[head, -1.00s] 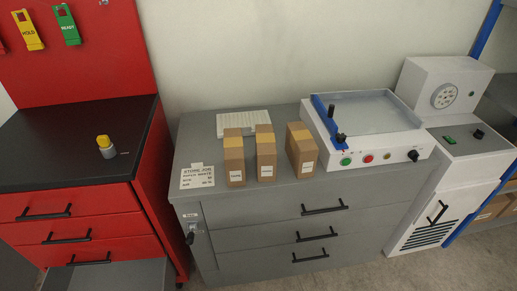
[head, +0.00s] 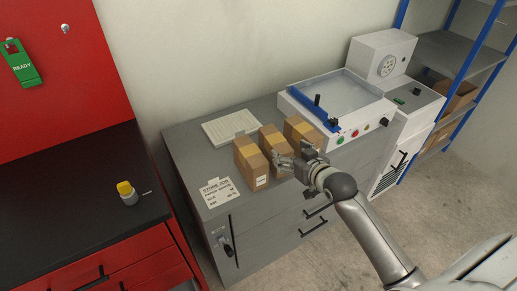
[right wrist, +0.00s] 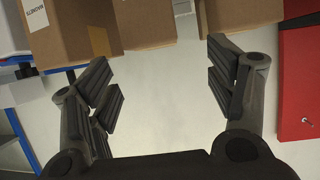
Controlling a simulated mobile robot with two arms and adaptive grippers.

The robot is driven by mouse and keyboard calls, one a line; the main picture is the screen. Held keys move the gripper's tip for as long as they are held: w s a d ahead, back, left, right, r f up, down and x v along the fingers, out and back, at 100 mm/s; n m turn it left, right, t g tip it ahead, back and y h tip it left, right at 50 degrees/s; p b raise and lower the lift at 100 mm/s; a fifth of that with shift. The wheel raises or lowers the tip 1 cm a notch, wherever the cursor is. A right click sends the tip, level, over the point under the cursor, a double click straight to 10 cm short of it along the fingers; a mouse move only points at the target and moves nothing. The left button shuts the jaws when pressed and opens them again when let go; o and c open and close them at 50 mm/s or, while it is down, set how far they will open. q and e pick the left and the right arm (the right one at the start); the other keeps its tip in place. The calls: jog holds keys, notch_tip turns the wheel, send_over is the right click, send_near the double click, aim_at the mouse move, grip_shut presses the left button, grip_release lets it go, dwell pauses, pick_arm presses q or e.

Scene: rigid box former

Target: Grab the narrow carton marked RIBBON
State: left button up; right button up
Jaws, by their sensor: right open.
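Three upright brown cartons stand in a row near the front of the grey cabinet top: a left carton (head: 250,163), a middle carton (head: 272,140) and a right carton (head: 301,130). Their labels are too small to read in the head view, so I cannot tell which is marked RIBBON. In the right wrist view, the carton at left (right wrist: 75,28) has an upside-down label that seems to read MAGNETS. My right gripper (head: 292,156) is open and empty in front of the middle and right cartons, partly hiding them. My left gripper is not in view.
A printed card (head: 221,191) lies left of the cartons and a pale ribbed tray (head: 231,126) behind them. A white machine with blue bar (head: 345,108) stands to their right.

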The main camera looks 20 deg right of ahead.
aim_at(280, 144)
jog(key=shift+w+d, duration=0.1)
jog(key=shift+w, duration=0.2)
jog(key=x, duration=0.4)
jog(key=shift+w+d+f, duration=0.1)
jog(key=shift+d, duration=0.05)
jog(key=shift+w+f+p, duration=0.2)
jog(key=shift+w+p, duration=0.1)
jog(key=shift+w, duration=0.15)
jog(key=shift+w+f, duration=0.1)
jog(key=shift+w, duration=0.3)
jog(key=shift+p+x, duration=0.4)
jog(key=shift+x, duration=1.65)
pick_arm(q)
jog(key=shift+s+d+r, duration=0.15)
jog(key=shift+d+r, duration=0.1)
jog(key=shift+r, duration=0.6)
pick_arm(e)
jog(key=shift+s+f, duration=0.15)
jog(key=c, duration=1.4)
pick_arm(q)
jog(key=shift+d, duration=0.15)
pick_arm(e)
jog(key=shift+c, duration=0.7)
